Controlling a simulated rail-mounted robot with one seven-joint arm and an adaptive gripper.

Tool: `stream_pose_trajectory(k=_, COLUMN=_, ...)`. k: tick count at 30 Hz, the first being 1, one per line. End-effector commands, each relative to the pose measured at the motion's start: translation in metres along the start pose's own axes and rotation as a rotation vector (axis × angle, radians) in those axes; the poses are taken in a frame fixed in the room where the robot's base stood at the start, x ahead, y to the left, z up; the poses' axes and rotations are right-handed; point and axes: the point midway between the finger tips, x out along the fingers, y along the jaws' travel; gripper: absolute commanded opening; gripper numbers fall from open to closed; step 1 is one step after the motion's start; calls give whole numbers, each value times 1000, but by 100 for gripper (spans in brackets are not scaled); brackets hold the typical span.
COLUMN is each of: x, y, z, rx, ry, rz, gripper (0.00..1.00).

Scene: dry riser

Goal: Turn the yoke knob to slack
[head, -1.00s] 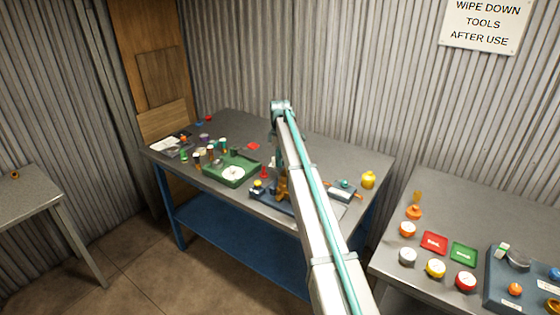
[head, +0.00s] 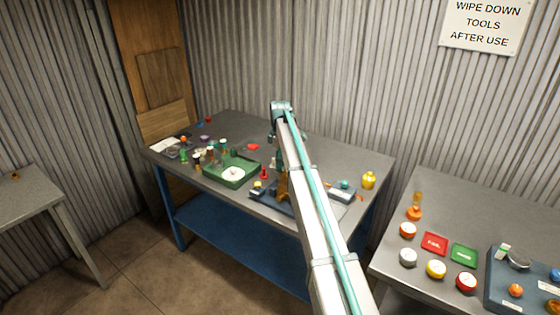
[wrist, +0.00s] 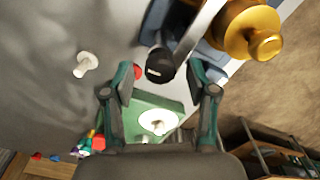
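In the wrist view my gripper (wrist: 165,72) is open, its two green-and-grey fingers well apart. A black knob (wrist: 160,65) on the end of a grey bar shows between the fingertips; I cannot tell whether a finger touches it. A large brass part (wrist: 245,30) lies to the upper right, outside the fingers. In the head view the brass part (head: 283,187) stands on a blue-grey base at the bench's front edge, partly behind my arm. No slack mark is legible, and I cannot tell which part is the yoke knob.
A green tray (head: 226,177) with a white round piece sits left of the base. Several small bottles and knobs crowd the bench's left side. A yellow object (head: 368,180) stands at the right. The back of the bench (head: 300,135) is fairly clear.

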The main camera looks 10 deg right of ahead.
Motion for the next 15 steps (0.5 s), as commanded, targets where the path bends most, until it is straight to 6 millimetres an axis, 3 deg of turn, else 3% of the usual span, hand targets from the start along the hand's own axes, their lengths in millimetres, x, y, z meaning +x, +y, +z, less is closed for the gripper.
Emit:
stream_pose_trajectory(k=9, x=-3, y=0, z=0, rx=1, ry=0, rz=0, gripper=58)
stream_pose_trajectory(k=15, x=-27, y=1, z=0, rx=1, ry=0, rz=2, gripper=58)
